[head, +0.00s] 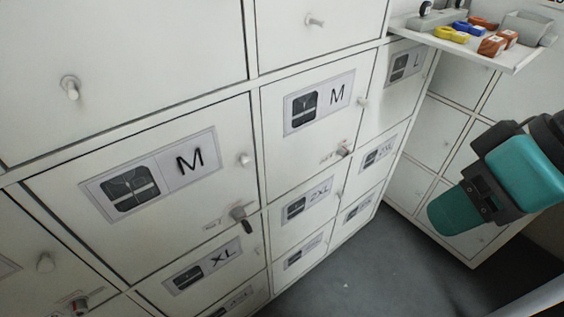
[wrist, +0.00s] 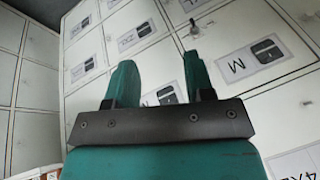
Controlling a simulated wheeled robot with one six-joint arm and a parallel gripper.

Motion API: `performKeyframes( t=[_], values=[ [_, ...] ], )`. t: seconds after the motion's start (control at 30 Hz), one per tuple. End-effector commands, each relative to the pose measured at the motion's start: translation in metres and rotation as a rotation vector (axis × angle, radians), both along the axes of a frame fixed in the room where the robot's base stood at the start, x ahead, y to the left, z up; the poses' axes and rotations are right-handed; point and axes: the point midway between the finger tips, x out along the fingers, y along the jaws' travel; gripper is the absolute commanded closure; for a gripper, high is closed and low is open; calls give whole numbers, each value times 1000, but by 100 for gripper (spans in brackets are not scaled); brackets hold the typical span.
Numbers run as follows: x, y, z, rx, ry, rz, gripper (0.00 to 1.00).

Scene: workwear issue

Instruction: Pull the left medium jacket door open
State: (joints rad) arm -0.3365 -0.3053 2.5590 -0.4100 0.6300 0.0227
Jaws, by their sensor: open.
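The left door marked M (head: 70,215) is shut flush in the white locker wall. Its label (head: 150,176) has a dark garment picture. A round knob (head: 244,160) is near its right edge, with a key (head: 240,214) in the lock below. A second M door (head: 290,150) to its right is also shut. My gripper (wrist: 158,58) is open and empty in the wrist view, its two teal fingers apart. An M label (wrist: 250,60) shows to their right there; I cannot tell which M door it is. In the head view my arm is at the right, away from the left M door.
A shelf (head: 470,48) with small boxes and tapes juts out at the upper right. Grey floor (head: 385,265) is clear in front of the lockers.

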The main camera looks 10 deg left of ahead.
Motion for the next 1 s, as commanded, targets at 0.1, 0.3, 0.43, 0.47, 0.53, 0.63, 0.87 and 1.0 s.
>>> performKeyframes(
  t=[0.1, 0.3, 0.43, 0.47, 0.53, 0.63, 0.87, 1.0],
  values=[
    [18, 21, -58, 37, -131, -30, 51],
    [51, 64, -119, 169, -445, -81, 51],
    [60, 94, -141, 298, -654, -79, 51],
    [61, 101, -145, 332, -700, -73, 51],
    [59, 115, -149, 413, -800, -58, 51],
    [51, 133, -150, 522, -918, -29, 51],
    [32, 152, -142, 682, -1060, 20, 51],
    [32, 159, -134, 702, -1081, 28, 51]
  ],
)
